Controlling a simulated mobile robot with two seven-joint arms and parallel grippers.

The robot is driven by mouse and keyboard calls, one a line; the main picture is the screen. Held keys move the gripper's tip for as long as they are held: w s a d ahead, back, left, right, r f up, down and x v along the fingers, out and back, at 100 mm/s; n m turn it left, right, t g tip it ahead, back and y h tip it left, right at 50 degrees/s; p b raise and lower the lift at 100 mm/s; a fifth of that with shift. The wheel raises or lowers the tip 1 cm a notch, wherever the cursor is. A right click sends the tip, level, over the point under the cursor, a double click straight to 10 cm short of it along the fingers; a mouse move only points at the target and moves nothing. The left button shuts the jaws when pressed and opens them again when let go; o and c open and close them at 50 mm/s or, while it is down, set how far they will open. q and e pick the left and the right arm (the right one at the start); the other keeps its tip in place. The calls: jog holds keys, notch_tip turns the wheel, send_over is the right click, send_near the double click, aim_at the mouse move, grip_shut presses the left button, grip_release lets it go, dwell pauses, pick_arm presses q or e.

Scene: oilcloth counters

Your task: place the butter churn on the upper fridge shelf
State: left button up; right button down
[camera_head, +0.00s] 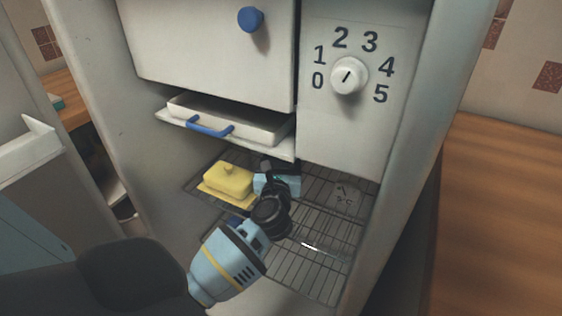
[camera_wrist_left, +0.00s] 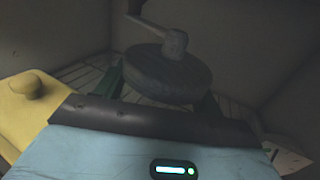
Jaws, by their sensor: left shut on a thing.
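The butter churn shows in the left wrist view as a dark round lid (camera_wrist_left: 168,75) with a crank handle on top. My left gripper (camera_head: 280,183) is shut on the churn, inside the open fridge over the wire shelf (camera_head: 322,222). In the head view the gripper and wrist hide most of the churn. I cannot tell whether its base touches the shelf. My right gripper is not in view.
A yellow butter dish (camera_head: 228,181) sits on the shelf, left of my gripper. A white tray (camera_head: 232,119) with a blue handle is above. The shelf's right front looks clear; fridge walls bound both sides.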

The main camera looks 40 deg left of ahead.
pick_arm(q)
jog(key=o, duration=1.6)
jog(key=shift+r, duration=0.15)
jog(key=v, duration=1.2)
jog(key=shift+p, duration=0.3)
